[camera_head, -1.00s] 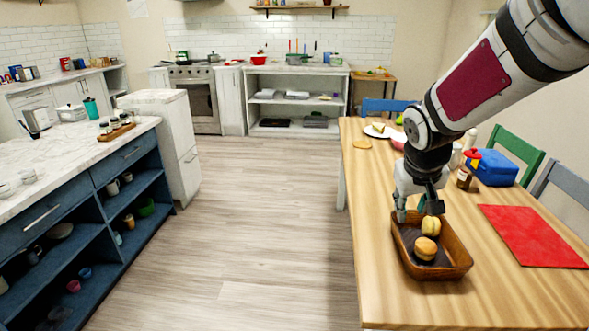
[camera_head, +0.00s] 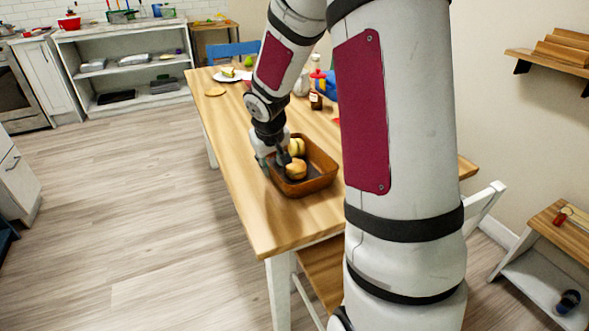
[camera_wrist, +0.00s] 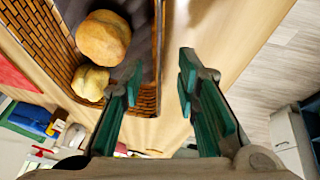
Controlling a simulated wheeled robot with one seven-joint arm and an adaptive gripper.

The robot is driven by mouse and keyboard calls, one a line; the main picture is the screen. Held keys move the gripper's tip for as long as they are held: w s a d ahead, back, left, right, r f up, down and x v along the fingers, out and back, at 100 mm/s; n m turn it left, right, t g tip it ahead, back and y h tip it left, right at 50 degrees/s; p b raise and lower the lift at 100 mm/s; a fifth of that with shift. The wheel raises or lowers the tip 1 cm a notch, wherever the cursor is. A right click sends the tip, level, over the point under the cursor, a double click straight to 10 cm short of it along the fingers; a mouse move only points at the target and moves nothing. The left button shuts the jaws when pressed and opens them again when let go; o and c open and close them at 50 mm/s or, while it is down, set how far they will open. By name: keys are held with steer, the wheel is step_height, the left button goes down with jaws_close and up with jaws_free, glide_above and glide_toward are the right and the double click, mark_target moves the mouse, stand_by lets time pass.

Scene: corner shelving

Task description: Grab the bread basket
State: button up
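The brown bread basket (camera_head: 325,179) stands on the wooden table, with bread rolls (camera_head: 296,169) inside on a dark lining. In the wrist view my gripper (camera_wrist: 161,65) is open. One finger is over the inside of the basket and the other is outside it. The basket's wall (camera_wrist: 158,40) runs between the fingers, with a gap to the outer finger. Two rolls (camera_wrist: 103,38) show beside the inner finger. I cannot tell whether the inner finger touches the basket.
The wooden table (camera_head: 235,165) has a plate (camera_head: 232,75), bottle (camera_head: 316,101) and blue box behind the basket. My arm hides the table's right part. A chair (camera_head: 484,205) and a low shelf (camera_head: 560,232) stand at right. The floor (camera_head: 120,190) at left is clear.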

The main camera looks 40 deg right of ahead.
mark_target(272, 166)
steer(key=b+x, duration=0.1)
steer(key=x, duration=0.4)
steer(key=shift+b, duration=0.3)
jaws_close()
